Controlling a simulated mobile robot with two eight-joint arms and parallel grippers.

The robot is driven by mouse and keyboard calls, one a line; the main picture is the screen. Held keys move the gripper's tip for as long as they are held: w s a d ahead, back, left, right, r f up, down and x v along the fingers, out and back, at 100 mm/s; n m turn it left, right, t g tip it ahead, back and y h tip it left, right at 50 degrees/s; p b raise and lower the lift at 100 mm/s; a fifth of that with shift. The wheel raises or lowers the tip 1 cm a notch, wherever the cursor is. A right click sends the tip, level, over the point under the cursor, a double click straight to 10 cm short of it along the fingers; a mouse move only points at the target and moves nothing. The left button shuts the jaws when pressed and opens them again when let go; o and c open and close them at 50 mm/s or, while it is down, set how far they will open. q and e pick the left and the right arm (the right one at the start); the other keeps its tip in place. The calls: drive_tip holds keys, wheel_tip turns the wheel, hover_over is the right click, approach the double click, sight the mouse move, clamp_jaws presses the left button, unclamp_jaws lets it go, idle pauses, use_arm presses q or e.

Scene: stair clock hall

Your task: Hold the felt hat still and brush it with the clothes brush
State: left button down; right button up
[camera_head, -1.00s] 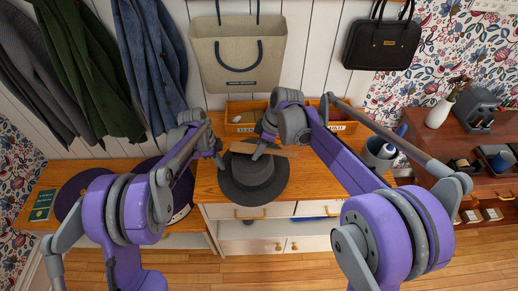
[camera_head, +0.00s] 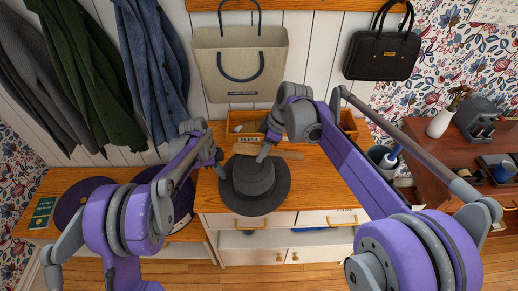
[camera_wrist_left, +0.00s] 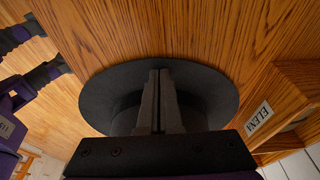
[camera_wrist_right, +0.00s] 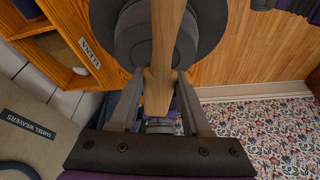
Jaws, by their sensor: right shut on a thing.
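The dark grey felt hat (camera_head: 252,181) lies brim down on the wooden bench top. My left gripper (camera_head: 219,168) is at the hat's left side. In the left wrist view its fingers (camera_wrist_left: 160,75) are together over the hat (camera_wrist_left: 105,90); whether they pinch the brim is hidden. My right gripper (camera_head: 262,157) is shut on the wooden clothes brush (camera_head: 285,154), above the far part of the hat. In the right wrist view the brush (camera_wrist_right: 160,85) lies between the fingers and overlaps the crown; contact with the felt cannot be told.
An orange wooden tray (camera_head: 347,124) stands behind the hat against the wall. A canvas bag (camera_head: 240,65) and a black handbag (camera_head: 382,52) hang above. Purple round things (camera_head: 82,195) and a green book (camera_head: 42,212) lie at left.

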drive_tip(key=s+d+r, duration=0.2)
drive_tip(key=s+d, duration=0.1)
drive_tip(key=d, duration=0.1)
drive_tip(key=shift+d+r, duration=0.15)
drive_tip(key=shift+d, duration=0.15)
idle(0.4)
